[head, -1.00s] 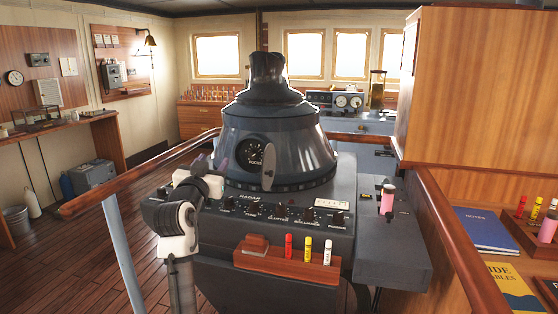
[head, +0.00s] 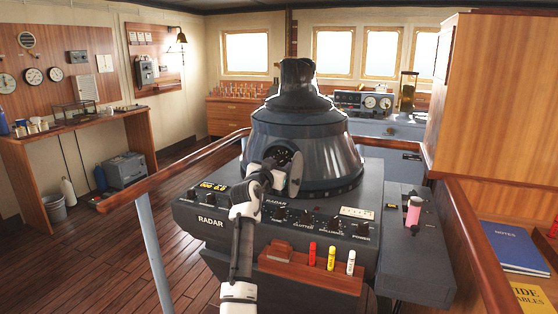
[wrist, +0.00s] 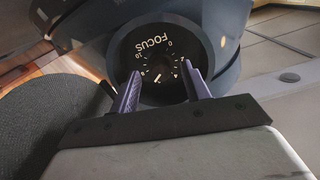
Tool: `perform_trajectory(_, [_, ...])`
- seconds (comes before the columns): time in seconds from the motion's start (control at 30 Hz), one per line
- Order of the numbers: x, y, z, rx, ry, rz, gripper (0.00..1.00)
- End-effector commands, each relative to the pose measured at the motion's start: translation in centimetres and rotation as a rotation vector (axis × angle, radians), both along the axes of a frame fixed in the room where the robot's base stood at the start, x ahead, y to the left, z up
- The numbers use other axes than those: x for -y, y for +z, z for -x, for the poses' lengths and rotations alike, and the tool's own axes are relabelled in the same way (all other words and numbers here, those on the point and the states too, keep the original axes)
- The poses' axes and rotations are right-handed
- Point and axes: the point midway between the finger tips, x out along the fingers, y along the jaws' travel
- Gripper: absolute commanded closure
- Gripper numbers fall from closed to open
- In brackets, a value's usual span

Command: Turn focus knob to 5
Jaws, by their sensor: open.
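The focus knob (wrist: 158,71) is a small dark dial on a round black plate, with the label FOCUS and a pale number scale that includes 0 and 10. In the wrist view it appears upside down, just beyond and between my gripper's (wrist: 160,80) two purple fingers. The fingers are apart with nothing between them, and I cannot tell whether they touch the knob. The knob sits on the side of the dark radar housing (head: 320,145). In the head view my arm and gripper (head: 280,170) reach up to the dial and partly cover it.
Below the housing is the radar console (head: 225,222) with a row of small knobs. A wooden holder (head: 300,272) with red, yellow and white markers is on its front. A pink cylinder (head: 413,213) stands at right. A wooden handrail (head: 180,172) runs at left.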

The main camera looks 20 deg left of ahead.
Motion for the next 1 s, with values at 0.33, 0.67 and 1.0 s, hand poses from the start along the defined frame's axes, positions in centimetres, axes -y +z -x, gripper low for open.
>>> perform_trajectory(0.33, [0.0,0.0,-1.6,0.001,0.002,0.0,0.53])
perform_trajectory(0.67, [0.0,0.0,-1.6,0.001,0.002,0.0,0.69])
perform_trajectory(1.0, [0.0,0.0,-1.6,0.0,0.002,0.003,0.98])
